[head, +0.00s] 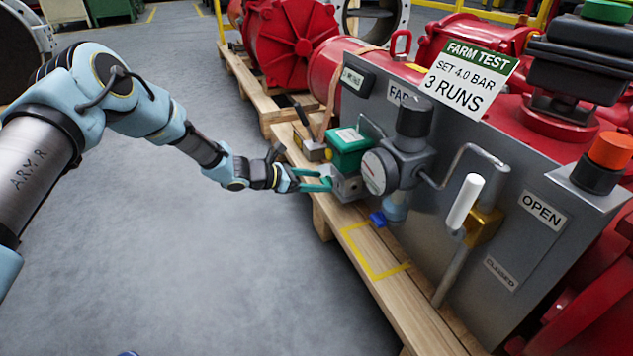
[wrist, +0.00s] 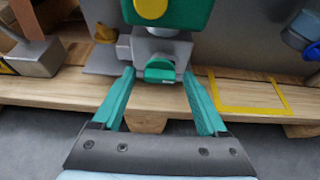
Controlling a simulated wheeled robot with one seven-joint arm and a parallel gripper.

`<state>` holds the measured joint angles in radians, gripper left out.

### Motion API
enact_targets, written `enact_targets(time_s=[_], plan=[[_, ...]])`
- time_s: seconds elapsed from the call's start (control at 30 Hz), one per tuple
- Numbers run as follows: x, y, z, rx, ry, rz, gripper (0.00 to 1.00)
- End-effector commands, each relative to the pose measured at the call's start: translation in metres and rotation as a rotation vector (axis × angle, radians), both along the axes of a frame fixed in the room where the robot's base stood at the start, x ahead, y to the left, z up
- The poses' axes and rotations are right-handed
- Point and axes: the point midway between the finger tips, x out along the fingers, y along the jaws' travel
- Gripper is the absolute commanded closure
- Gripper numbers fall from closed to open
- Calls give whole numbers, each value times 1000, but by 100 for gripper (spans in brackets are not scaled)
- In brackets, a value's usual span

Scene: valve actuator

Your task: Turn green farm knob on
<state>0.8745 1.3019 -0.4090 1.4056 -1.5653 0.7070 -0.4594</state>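The green knob (wrist: 160,71) sits on a grey metal block below a green box (wrist: 170,14) with a yellow round part on it. In the head view the green box (head: 348,150) is on the front of the grey panel, left of the pressure gauge. My gripper (wrist: 159,76) is open, its two teal fingers on either side of the knob, with a visible gap on each side. In the head view my gripper (head: 316,181) reaches the block below the green box. The knob itself is hard to make out there, behind the fingers.
A dial gauge (head: 379,172) with a black-topped regulator (head: 413,117) is just right. A white-handled lever (head: 465,201) and an orange button (head: 609,150) are farther right. The wooden pallet (head: 358,243) runs below. Grey floor at the left is clear.

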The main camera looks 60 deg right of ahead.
Motion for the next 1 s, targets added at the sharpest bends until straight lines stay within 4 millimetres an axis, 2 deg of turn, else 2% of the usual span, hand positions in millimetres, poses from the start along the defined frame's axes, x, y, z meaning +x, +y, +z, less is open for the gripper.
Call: enact_targets(time_s=[0.07,0.63,1.0], plan=[[0,0,0,0,0,0,34],[0,0,0,0,0,0,98],[1,0,1,27,36,0,100]])
